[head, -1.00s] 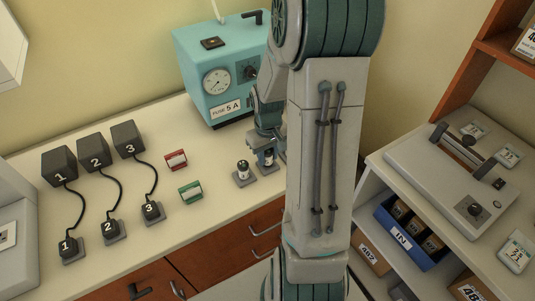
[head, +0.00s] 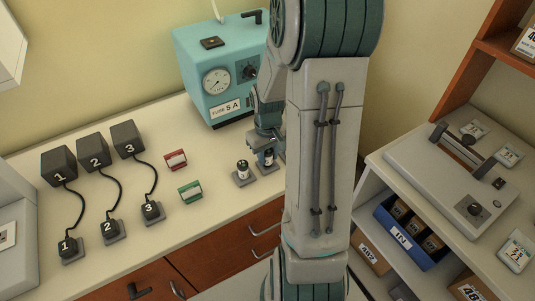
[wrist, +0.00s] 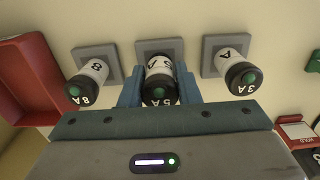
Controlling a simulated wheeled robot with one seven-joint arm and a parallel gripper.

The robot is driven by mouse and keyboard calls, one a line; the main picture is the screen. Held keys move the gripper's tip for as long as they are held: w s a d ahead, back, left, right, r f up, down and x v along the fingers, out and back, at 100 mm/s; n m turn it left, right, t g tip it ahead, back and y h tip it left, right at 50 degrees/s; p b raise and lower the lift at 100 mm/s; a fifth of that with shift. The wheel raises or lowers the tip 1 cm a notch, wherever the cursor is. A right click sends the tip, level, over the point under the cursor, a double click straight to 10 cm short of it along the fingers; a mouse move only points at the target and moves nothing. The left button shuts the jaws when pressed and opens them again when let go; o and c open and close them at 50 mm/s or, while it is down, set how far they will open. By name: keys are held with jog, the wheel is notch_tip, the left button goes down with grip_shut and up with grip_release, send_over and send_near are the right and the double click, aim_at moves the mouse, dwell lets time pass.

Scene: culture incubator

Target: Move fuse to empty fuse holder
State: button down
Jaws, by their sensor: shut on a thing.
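In the wrist view three fuses with dark, green-dotted caps stand at grey square holders. The 5 A fuse (wrist: 160,88) is in the middle, with the blue fingers of my gripper (wrist: 158,92) shut on its two sides. It is over its holder (wrist: 153,45); I cannot tell whether it is lifted. The 8 A fuse (wrist: 88,80) is at left and the 3 A fuse (wrist: 236,72) at right, both apart from the fingers. In the head view, the gripped fuse (head: 268,158) is beside another fuse (head: 242,169); my arm hides the third. No empty holder is visible.
A teal device (head: 217,75) labelled FUSE 5 A stands behind. Red (head: 175,160) and green (head: 190,190) blocks and numbered black boxes (head: 95,150) with cabled plugs are to the left. A red tray (wrist: 25,75) is near the gripper. A shelf unit (head: 385,165) stands at right.

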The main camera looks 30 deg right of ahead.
jog(key=shift+f+b, duration=0.5)
jog(key=shift+f, duration=0.05)
dwell(0.6)
jog(key=c, duration=1)
grip_release()
jog(key=shift+r, duration=0.1)
notch_tip(320, 180, up, 14)
jog(key=s+a+r+t, duration=0.3)
jog(key=s+a, duration=0.9)
jog(key=shift+s, duration=0.25)
